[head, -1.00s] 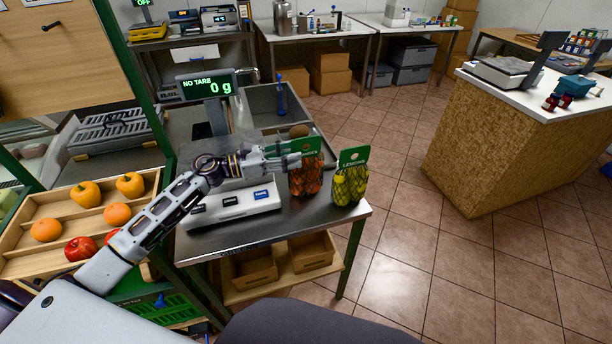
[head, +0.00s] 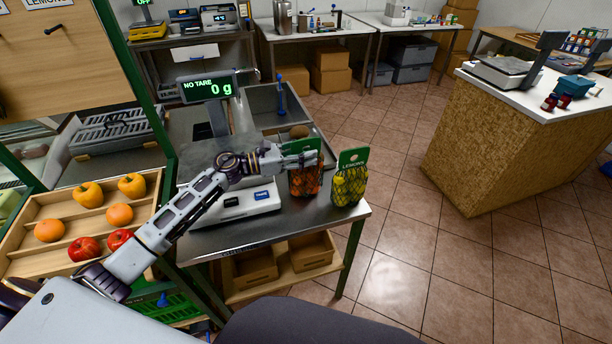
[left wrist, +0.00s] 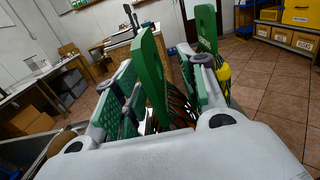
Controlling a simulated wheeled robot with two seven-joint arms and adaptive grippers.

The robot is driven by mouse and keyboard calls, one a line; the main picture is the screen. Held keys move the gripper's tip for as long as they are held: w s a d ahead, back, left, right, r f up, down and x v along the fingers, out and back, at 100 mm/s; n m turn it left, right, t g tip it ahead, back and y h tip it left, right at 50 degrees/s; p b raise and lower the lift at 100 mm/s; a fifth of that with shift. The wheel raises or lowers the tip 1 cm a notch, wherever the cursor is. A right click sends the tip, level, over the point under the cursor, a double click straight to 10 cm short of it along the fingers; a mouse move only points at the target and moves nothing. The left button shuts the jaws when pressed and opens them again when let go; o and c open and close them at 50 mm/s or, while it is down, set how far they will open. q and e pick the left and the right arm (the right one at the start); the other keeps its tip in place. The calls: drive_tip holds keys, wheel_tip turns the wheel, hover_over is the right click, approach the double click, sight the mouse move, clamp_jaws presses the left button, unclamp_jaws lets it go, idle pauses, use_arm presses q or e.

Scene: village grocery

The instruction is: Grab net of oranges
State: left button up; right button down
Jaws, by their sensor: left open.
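The net of oranges (head: 306,183) stands upright on the metal counter, with a green card at its top. My left gripper (head: 302,158) is at the card's height and partly covers it. In the left wrist view the open fingers of my left gripper (left wrist: 160,72) stand on either side of the oranges' green card (left wrist: 153,75); I cannot tell whether they touch it. Part of the orange net (left wrist: 180,106) shows below, mostly hidden by the gripper. My right gripper is not in view.
A net of lemons (head: 350,187) with a green card stands close to the right of the oranges. A white scale (head: 240,203) and a display reading 0 g (head: 207,86) are to the left. A brown round item (head: 299,131) lies behind. The counter (head: 300,220) is bare in front.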

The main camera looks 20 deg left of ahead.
use_arm(q)
drive_tip(key=shift+d, duration=0.1)
idle(0.4)
clamp_jaws()
drive_tip(key=shift+w+r, duration=0.1)
idle(0.3)
